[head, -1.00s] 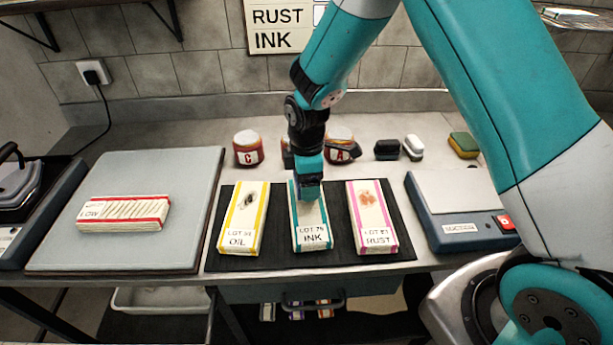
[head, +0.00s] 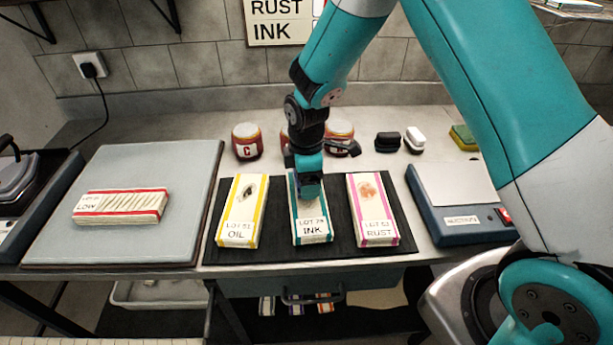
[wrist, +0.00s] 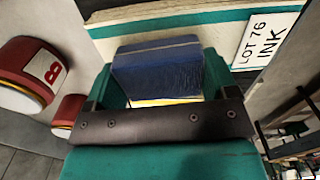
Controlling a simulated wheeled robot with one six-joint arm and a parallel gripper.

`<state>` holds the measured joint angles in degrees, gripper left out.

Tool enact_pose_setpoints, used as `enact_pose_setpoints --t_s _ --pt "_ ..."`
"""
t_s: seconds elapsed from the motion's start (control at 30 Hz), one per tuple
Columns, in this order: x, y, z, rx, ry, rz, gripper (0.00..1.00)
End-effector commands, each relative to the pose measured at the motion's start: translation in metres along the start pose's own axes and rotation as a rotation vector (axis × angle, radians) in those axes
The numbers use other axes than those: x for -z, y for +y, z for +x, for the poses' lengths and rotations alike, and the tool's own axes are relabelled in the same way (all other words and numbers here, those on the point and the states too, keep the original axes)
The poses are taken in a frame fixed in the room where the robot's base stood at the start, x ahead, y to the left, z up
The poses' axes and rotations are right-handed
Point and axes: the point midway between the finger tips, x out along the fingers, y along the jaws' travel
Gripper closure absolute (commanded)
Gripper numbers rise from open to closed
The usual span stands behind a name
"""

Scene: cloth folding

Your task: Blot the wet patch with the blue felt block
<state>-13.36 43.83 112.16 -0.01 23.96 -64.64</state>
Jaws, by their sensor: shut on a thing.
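My gripper (head: 309,172) is over the far half of the folded cloth with teal edges labelled LOT 76 INK (head: 311,226). In the wrist view it is shut on the blue felt block (wrist: 158,70), with a teal finger on each side. The block is close above or against the INK cloth (wrist: 210,30); I cannot tell whether it touches. Any patch under the block and gripper is hidden. A yellow-edged OIL cloth (head: 241,210) with a dark stain lies to the left. A pink-edged RUST cloth (head: 372,210) with a brownish stain lies to the right.
The cloths lie on a black mat (head: 276,252). Red jars (head: 247,142) stand behind, with dark and white blocks (head: 414,138) to their right. A grey board (head: 190,170) holds the LOW cloth (head: 121,206). A blue-based device (head: 455,205) sits at right.

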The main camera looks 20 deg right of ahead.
Motion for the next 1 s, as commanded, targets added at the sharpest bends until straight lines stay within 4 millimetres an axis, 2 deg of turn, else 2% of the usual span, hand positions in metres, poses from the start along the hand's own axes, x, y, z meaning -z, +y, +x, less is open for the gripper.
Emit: enact_pose_setpoints --t_s 1.0 --pt "0.0000 0.0001 0.0095 0.000 0.000 0.000 0.40"
